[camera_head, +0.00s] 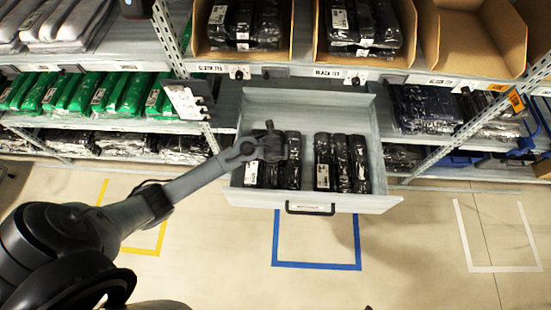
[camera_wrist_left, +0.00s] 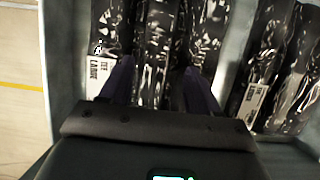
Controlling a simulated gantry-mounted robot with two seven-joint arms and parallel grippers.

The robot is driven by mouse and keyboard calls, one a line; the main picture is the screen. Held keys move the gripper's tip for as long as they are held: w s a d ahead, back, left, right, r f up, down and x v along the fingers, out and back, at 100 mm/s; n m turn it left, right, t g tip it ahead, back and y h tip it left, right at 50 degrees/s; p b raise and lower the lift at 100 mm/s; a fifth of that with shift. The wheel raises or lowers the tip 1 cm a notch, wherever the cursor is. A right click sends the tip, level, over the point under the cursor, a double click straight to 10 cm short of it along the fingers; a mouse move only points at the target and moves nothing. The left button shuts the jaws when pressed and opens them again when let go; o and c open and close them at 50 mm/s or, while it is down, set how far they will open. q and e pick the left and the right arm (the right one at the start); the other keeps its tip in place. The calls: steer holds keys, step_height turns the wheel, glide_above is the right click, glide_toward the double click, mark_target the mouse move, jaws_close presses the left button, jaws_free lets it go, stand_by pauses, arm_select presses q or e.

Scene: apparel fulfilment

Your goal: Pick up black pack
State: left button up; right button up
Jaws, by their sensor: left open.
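Black packs lie in two groups in an open grey drawer (camera_head: 255,199), a left group (camera_head: 292,165) and a right group (camera_head: 342,160). They are glossy black plastic with white labels. My left gripper (camera_head: 270,150) is over the left group and partly hides it. In the left wrist view my left gripper (camera_wrist_left: 158,88) is open, with its two dark fingers reaching down on either side of a middle black pack (camera_wrist_left: 155,45). Whether the fingers touch it I cannot tell. A pack with a white "TEE LARGE" label (camera_wrist_left: 100,72) lies to its left. My right gripper is not in view.
Shelf boxes with black packs (camera_head: 240,25) stand above the drawer. Green packs (camera_head: 85,94) lie on the left shelf. The floor in front is clear, with a blue marking (camera_head: 315,265).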

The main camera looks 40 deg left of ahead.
arm_select(q)
steer(key=shift+a+f, duration=0.2)
steer(key=shift+f, duration=0.9)
steer(key=shift+w+a+f+b, duration=0.15)
steer(key=shift+w+f+b, duration=0.15)
steer(key=shift+f+b, duration=0.35)
steer(key=b+x, duration=0.1)
steer(key=x, duration=0.2)
steer(key=shift+s+f, duration=0.1)
steer(key=shift+a+f+b, duration=0.15)
steer(key=shift+f+b, duration=0.2)
steer(key=shift+f, duration=0.05)
steer(key=shift+c, duration=0.3)
steer(key=c, duration=0.9)
